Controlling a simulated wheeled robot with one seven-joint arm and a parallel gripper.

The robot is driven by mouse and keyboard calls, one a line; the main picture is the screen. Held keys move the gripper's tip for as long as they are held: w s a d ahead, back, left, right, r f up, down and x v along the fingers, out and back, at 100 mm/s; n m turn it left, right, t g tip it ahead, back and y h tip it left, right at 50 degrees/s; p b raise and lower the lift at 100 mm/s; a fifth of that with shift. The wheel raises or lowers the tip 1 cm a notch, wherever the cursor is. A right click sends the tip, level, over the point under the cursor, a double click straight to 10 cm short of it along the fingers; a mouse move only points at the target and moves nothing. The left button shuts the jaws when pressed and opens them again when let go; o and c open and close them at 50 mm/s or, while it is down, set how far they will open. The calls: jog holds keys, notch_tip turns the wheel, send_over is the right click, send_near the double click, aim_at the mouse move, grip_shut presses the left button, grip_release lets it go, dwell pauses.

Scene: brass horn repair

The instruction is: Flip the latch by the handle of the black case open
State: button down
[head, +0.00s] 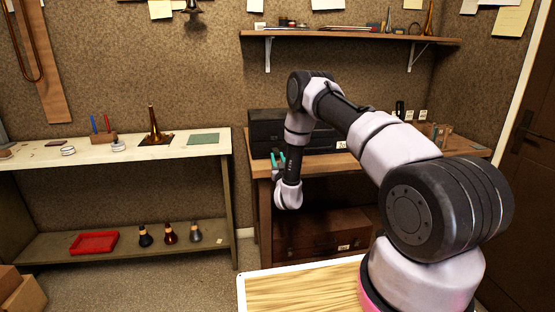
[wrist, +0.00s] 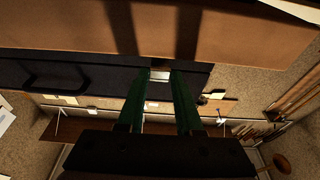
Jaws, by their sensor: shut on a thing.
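The black case (head: 268,128) lies on the wooden bench against the back wall, partly hidden behind my arm. In the wrist view its dark front (wrist: 100,80) runs across the picture, with the black handle (wrist: 55,78) at the left. A small silver latch (wrist: 159,76) sits on the case front, right of the handle in that view. My gripper (head: 278,160) has green fingers and is at the case front. In the wrist view my gripper (wrist: 160,76) has one fingertip on each side of the latch and is shut on it. The exact contact is dark and hard to see.
The wooden bench (head: 262,168) has a brown case (head: 320,232) on its lower level. A wall shelf (head: 350,36) with small items hangs above. Several small items stand on the bench right of my arm. A pale workbench (head: 90,152) stands at the left.

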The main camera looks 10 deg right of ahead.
jog(key=c, duration=0.6)
grip_release()
jog(key=shift+w, duration=0.1)
jog(key=shift+o, duration=0.2)
jog(key=v, duration=1.1)
jog(key=shift+w+r, duration=0.15)
